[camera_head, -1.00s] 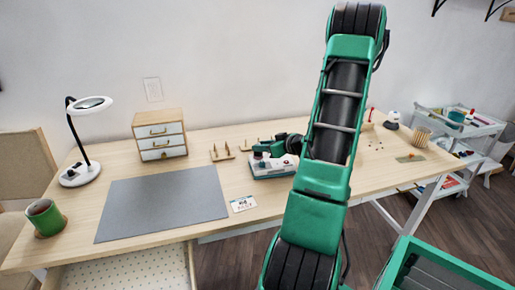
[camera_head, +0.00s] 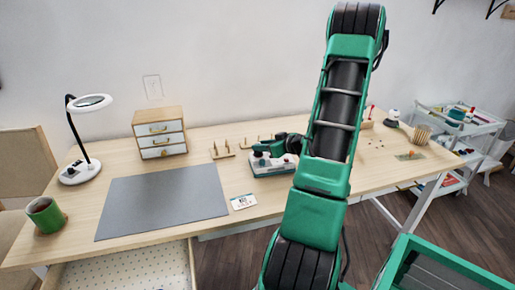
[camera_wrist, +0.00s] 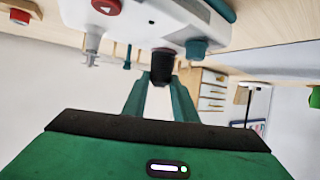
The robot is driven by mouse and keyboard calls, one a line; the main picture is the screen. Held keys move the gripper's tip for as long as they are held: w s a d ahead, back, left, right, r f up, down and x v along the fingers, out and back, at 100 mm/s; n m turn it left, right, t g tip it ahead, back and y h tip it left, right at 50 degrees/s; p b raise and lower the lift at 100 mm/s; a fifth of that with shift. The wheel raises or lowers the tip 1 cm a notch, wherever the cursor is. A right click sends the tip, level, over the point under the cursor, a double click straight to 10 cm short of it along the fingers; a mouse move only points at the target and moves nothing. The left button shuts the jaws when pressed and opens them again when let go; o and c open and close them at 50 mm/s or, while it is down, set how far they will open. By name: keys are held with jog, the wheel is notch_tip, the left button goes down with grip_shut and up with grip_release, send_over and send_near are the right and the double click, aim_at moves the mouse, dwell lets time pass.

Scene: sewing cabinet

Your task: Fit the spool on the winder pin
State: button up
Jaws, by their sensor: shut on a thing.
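The winder is a white box with a dark teal base (camera_head: 272,165) on the table, left of my arm in the head view. In the wrist view the winder (camera_wrist: 150,22) appears upside down at the top, with a red button and a teal knob. A pale grey pin-like part (camera_wrist: 92,48) sticks out from it, left of my fingers. My gripper (camera_wrist: 160,82) is shut on a small dark spool (camera_wrist: 162,64), close to the winder and apart from the grey part. In the head view my gripper (camera_head: 258,148) is just over the winder; the spool is too small to make out there.
Wooden peg racks (camera_head: 222,152) stand behind the winder, near a small drawer cabinet (camera_head: 160,140). A card (camera_head: 243,202) lies in front, beside a grey mat (camera_head: 160,203). A lamp (camera_head: 80,172) and green mug (camera_head: 45,213) are at the left.

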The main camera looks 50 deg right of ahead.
jog(key=shift+f, duration=0.1)
dwell(0.3)
jog(key=o, duration=1.1)
jog(key=v, duration=1)
jog(key=shift+s, duration=0.3)
jog(key=shift+a, duration=0.1)
